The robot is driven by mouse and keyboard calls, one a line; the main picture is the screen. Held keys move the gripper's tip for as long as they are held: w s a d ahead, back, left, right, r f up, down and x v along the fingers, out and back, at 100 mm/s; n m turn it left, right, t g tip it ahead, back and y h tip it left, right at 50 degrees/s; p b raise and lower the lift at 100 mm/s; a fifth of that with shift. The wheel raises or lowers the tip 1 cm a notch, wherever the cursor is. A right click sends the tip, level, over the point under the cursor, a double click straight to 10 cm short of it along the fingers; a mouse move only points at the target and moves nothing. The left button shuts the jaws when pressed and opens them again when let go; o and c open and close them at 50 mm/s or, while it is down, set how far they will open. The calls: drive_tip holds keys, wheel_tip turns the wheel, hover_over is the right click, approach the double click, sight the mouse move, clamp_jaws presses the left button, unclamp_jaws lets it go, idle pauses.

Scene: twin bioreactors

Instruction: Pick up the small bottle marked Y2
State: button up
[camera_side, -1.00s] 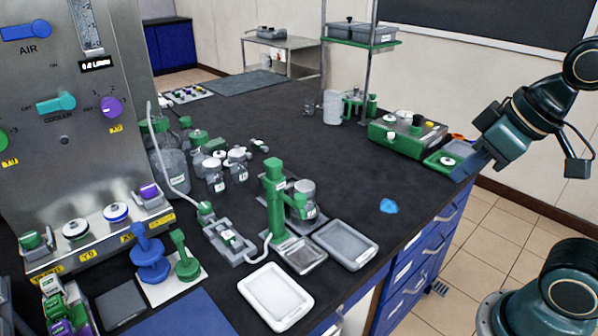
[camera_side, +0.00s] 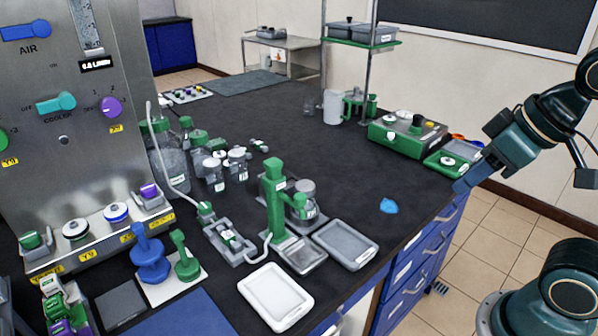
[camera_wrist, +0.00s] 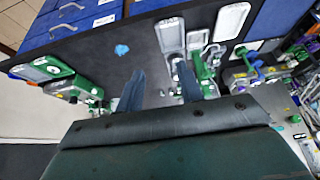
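Several small clear bottles with pale caps and white labels stand in a group on the dark bench in the side view, two of them in front (camera_side: 214,180) and (camera_side: 238,170). Another small capped jar (camera_side: 306,200) is at the green stand (camera_side: 274,205). The labels are too small to read, so I cannot tell which bottle is Y2. My gripper (camera_side: 462,188) is at the right edge of the bench, far from the bottles. In the wrist view its two fingers (camera_wrist: 160,88) are apart with nothing between them.
A green box (camera_side: 407,135) and a small green tray (camera_side: 452,158) are near my gripper. A grey tray (camera_side: 346,244), a white tray (camera_side: 275,297) and a blue crumpled piece (camera_side: 388,206) lie toward the front edge. The metal control panel (camera_side: 75,150) stands at left. The bench's middle is mostly clear.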

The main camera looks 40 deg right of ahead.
drive_tip(key=o, duration=0.8)
drive_tip(key=w+a+f+n+y, duration=0.2)
drive_tip(key=w+f+n, duration=0.1)
drive_tip(key=w, duration=0.2)
drive_tip(key=w+a+f+n+y, duration=0.1)
drive_tip(key=w+a+f+n, duration=0.2)
drive_tip(key=w, duration=0.3)
drive_tip(key=m+t+y, duration=0.2)
drive_tip(key=t, duration=0.5)
approach(313, 198)
drive_tip(key=x, duration=0.2)
drive_tip(key=shift+w+f, duration=0.15)
drive_tip(key=shift+w, duration=0.15)
drive_tip(key=shift+x, duration=3.75)
